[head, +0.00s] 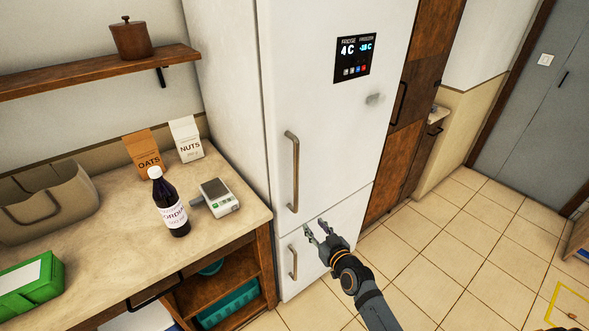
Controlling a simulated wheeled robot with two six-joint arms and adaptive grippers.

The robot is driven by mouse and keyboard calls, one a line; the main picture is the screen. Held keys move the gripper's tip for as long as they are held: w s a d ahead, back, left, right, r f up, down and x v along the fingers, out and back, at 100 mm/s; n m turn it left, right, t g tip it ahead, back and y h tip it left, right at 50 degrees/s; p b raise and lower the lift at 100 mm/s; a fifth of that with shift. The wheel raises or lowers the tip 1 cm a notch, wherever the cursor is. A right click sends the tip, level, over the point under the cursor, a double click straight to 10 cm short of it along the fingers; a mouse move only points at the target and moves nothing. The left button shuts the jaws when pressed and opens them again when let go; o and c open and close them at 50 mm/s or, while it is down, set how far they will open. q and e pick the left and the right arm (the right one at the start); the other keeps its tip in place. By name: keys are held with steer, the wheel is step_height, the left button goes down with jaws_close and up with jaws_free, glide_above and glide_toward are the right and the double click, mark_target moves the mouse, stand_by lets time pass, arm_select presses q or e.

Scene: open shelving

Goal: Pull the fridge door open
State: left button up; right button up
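The white fridge (320,100) stands upright in the middle of the head view, its doors shut. Its upper door has a vertical bronze handle (293,172) along the left edge and a black display (355,58) higher up. A shorter handle (293,262) is on the lower door. My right gripper (313,231) is in front of the lower door, near the seam, below and right of the upper handle. Its fingers are spread, with nothing between them, and it appears apart from both handles. My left gripper is not in view.
A counter (110,215) left of the fridge holds a dark bottle (169,203), a scale (219,197), an oats bag (145,153), a nuts bag (187,138), a basket (52,207) and a green box (30,287). The tiled floor (465,240) at right is mostly clear.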

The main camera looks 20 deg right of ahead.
mark_target(297, 178)
step_height(297, 178, up, 13)
steer(key=w+a+t+y, duration=0.1)
steer(key=t, duration=0.1)
steer(key=shift+n, duration=0.3)
steer(key=w, duration=0.3)
steer(key=w+a, duration=0.1)
steer(key=w, duration=0.3)
steer(key=w+a, duration=0.1)
steer(key=w, duration=0.2)
steer(key=shift+w+p, duration=0.25)
steer(key=shift+p, duration=0.1)
jaws_close()
steer(key=shift+f, duration=0.1)
